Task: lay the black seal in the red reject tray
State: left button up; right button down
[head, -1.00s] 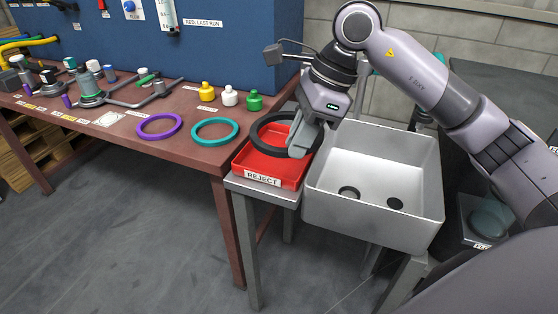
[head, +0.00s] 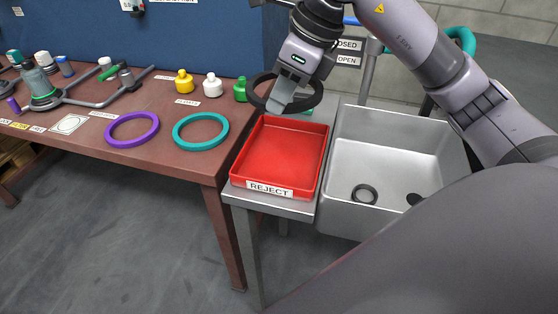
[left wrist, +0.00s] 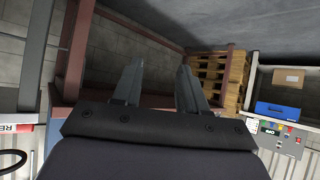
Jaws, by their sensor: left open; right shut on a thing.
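The black seal (head: 314,98) is a thick dark ring. My right gripper (head: 281,103) is shut on its near side and holds it above the far edge of the red reject tray (head: 263,188). The seal appears raised clear of the tray, and the gripper's fingers hide part of it. The red tray is empty in the head view, with a REJECT label on its front. My left gripper (left wrist: 160,85) is open and empty in the left wrist view; it is not in the head view.
A grey sink (head: 340,150) stands right of the tray, with a dark ring (head: 365,193) inside. The brown bench at left holds a purple ring (head: 131,143), a teal ring (head: 201,145) and yellow (head: 184,82), white (head: 212,86) and green (head: 241,89) bottles.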

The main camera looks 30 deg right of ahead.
jog(key=b, duration=0.1)
send_over(274, 177)
jog(key=s+d, duration=0.1)
notch_tip(274, 177, down, 12)
jog(key=shift+r, duration=0.1)
jog(key=shift+f+b, duration=0.35)
jog(key=shift+f, duration=1.8)
pick_arm(q)
jog(key=shift+w+d+f, duration=0.2)
jog(key=shift+w+f, duration=0.05)
jog(key=shift+f, duration=0.2)
jog(key=shift+f, duration=0.15)
pick_arm(e)
jog(key=shift+f, duration=0.1)
jog(key=c, duration=1.1)
grip_release()
